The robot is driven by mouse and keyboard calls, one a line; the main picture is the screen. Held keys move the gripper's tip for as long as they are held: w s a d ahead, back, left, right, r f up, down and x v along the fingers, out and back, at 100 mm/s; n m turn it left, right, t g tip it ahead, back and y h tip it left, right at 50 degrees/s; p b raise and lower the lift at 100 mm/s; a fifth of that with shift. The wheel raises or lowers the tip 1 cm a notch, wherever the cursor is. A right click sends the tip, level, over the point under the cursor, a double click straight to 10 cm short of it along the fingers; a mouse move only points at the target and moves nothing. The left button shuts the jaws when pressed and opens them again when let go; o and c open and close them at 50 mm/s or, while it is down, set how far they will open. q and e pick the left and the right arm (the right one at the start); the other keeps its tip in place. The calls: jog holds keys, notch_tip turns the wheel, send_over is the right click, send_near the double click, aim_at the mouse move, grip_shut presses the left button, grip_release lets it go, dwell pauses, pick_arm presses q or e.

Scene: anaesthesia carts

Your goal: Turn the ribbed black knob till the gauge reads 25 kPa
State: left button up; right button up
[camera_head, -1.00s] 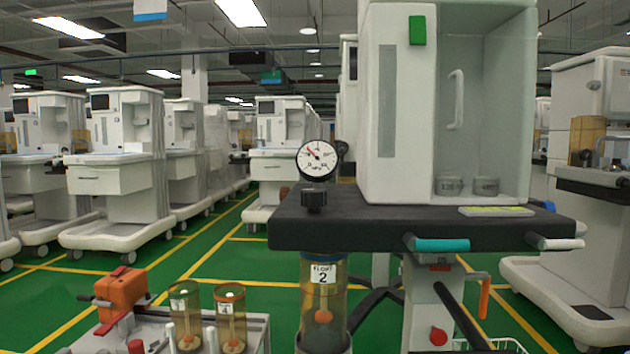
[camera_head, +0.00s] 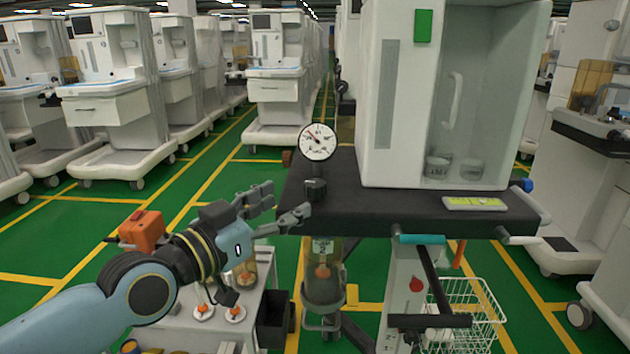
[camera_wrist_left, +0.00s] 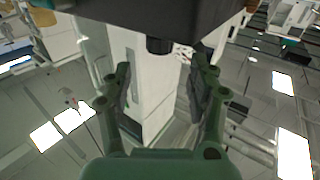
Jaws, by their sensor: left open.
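The ribbed black knob (camera_head: 315,189) sits at the left front corner of the dark shelf, right under the round white gauge (camera_head: 318,142). The gauge's red needle points to the upper left; its figures are too small to read. My left gripper (camera_head: 287,201) is open and empty, just left of the knob and apart from it. In the left wrist view, the open fingers of my left gripper (camera_wrist_left: 163,68) stand either side of a clear gap, with the knob (camera_wrist_left: 158,45) ahead between them. My right gripper is not in view.
The dark shelf (camera_head: 420,215) carries a white cabinet (camera_head: 385,120) right of the knob. A clear flow tube (camera_head: 322,280) hangs below the shelf. Left of the gauge is open floor.

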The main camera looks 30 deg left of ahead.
aim_at(308, 193)
pick_arm(q)
jog(key=w, duration=0.3)
jog(key=w+d+b, duration=0.1)
jog(key=w, duration=0.4)
jog(key=shift+w+d, duration=0.25)
jog(key=shift+w, duration=0.15)
grip_shut()
jog(key=shift+r, duration=0.1)
jog(key=shift+p, duration=0.3)
jog(key=shift+f, duration=0.2)
jog(key=shift+f, duration=0.1)
dwell(0.4)
